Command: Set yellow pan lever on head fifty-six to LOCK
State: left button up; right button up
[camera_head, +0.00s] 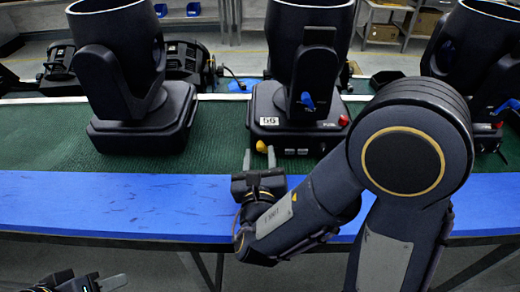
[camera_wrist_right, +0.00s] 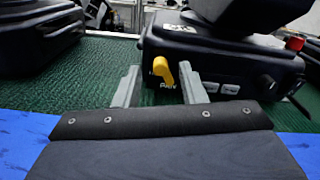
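Head fifty-six (camera_head: 300,132) is the black moving head in the middle, with a white "56" label (camera_head: 268,121) on its base. Its yellow pan lever (camera_head: 262,147) sticks out of the base's front face. In the right wrist view the lever (camera_wrist_right: 162,71) leans up to the left, above small white lettering partly too blurred to read. My right gripper (camera_head: 259,158) is open in front of the lever. In the wrist view its two grey fingers (camera_wrist_right: 160,88) lie either side of the lever, with no visible contact. My left gripper (camera_head: 103,282) is low at the bottom left, partly cut off.
A blue lever (camera_head: 307,100) sits on the head's yoke and a red knob (camera_head: 344,121) on its base. Other black heads stand left (camera_head: 142,125) and right (camera_head: 462,60) on the green mat (camera_head: 50,135). The blue front strip (camera_head: 110,205) is clear at left.

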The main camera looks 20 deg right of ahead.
jog(key=shift+x, duration=0.8)
grip_shut()
